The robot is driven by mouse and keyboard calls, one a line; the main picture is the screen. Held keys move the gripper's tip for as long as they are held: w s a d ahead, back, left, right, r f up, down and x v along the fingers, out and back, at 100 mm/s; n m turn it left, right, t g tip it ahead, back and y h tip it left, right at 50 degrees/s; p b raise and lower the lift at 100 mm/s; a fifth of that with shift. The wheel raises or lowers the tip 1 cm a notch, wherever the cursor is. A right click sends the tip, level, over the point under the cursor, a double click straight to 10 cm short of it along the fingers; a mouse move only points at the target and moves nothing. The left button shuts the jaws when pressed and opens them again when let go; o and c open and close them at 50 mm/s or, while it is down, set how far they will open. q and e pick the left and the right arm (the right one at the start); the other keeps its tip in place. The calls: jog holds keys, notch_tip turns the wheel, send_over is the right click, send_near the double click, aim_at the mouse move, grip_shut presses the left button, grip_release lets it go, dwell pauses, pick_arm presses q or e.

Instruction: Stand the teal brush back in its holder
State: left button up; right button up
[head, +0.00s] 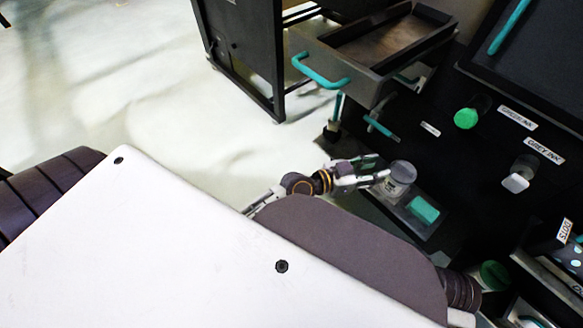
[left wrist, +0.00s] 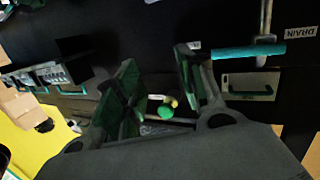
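My left gripper (head: 362,173) is at the middle of the head view, beside a pale lidded jar (head: 402,173). In the left wrist view its two fingers (left wrist: 160,88) are spread apart, with nothing seen held between them. No other brush or holder can be made out clearly. My right gripper is not in view.
An open drawer (head: 385,42) with a teal handle (head: 320,72) juts out above. A teal bar (head: 381,127) on a metal stem shows near the DRAIN label (left wrist: 301,32). A green knob (head: 466,118) is on the dark panel.

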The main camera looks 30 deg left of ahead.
pick_arm(q)
jog(key=s+a+f+n+g+y, duration=0.4)
jog(key=s+a+f+g+y, duration=0.5)
jog(key=s+a+f, duration=0.4)
jog(key=s+a, duration=0.3)
jog(key=s, duration=0.1)
jog(key=shift+f+n, duration=0.25)
jog(key=shift+n, duration=0.15)
